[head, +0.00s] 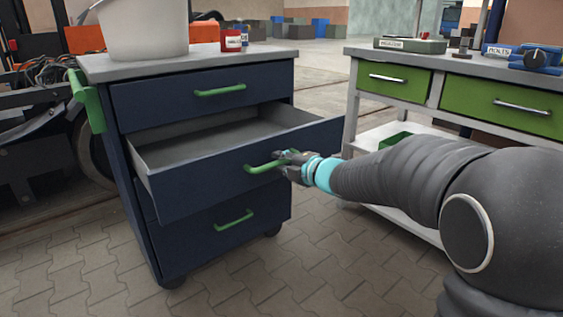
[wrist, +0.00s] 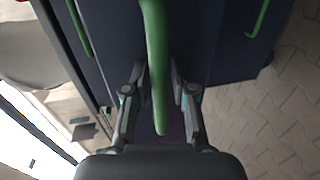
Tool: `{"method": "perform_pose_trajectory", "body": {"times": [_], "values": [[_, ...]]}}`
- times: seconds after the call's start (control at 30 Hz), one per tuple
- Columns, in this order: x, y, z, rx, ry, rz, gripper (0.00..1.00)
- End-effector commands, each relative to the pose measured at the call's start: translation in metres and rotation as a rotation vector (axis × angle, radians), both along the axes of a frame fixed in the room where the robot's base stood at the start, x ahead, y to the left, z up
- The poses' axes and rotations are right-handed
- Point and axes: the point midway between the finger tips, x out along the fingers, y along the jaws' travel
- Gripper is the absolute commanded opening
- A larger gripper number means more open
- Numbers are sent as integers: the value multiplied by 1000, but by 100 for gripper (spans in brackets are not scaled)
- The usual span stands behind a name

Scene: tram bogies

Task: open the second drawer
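The dark blue cabinet (head: 200,104) stands at left in the head view. Its second drawer (head: 210,184) is pulled far out, and its grey inside looks empty in the part that shows. The green bar handle (head: 262,167) is on the drawer front; it also runs between my fingers in the wrist view (wrist: 155,50). My gripper (head: 285,161) is at the right part of this handle.
The cabinet's top drawer (head: 200,95) and bottom drawer (head: 215,230) are shut. A workbench with green drawers (head: 500,104) is close behind my arm at right. Paved floor (head: 330,270) is clear in front.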

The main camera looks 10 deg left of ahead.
Motion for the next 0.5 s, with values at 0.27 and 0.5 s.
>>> {"method": "perform_pose_trajectory", "body": {"times": [0.27, 0.5], "values": [[0, 1, 0, 0, -1, 2, 41], [-10, -11, 4, 1, -2, -1, 41]]}}
